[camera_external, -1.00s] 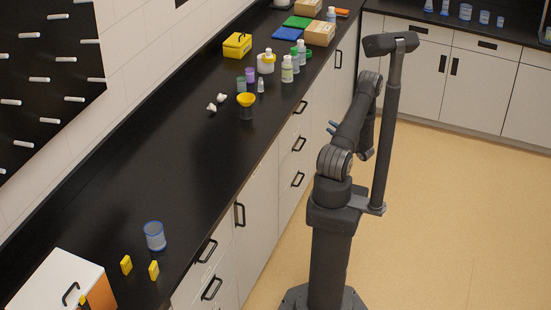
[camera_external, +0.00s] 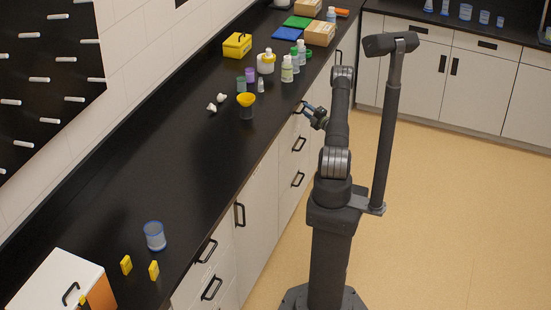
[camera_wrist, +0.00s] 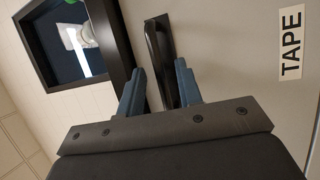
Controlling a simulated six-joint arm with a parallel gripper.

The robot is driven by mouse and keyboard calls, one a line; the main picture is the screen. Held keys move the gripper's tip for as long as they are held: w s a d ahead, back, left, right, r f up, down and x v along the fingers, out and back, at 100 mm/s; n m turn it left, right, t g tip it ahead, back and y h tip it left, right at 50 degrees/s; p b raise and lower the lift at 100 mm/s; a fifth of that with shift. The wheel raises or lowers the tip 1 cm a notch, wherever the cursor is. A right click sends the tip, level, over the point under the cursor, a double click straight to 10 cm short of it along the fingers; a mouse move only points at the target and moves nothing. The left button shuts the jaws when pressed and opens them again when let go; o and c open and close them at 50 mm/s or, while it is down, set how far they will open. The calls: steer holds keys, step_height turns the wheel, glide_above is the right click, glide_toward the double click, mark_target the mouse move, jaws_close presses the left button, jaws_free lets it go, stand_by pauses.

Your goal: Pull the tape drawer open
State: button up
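The tape drawer's pale front (camera_wrist: 225,45) fills much of the wrist view, with a white label reading TAPE (camera_wrist: 291,43). Its dark bar handle (camera_wrist: 157,45) stands between the two blue-grey fingers of my gripper (camera_wrist: 159,68). The fingers are open, one on each side of the handle, with visible gaps. In the external view my gripper (camera_external: 307,112) is at the top drawer of the stack below the counter edge. It partly hides that drawer's handle. The drawer front looks flush with the cabinet.
The black counter (camera_external: 190,170) runs above the drawers. Other drawer handles (camera_external: 299,144) lie below. The tan floor (camera_external: 430,220) at right is clear.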

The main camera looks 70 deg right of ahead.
steer(key=shift+w+d, duration=0.1)
steer(key=shift+w, duration=0.1)
jaws_close()
steer(key=shift+s, duration=0.15)
steer(key=s, duration=3.4)
steer(key=shift+s, duration=0.2)
jaws_free()
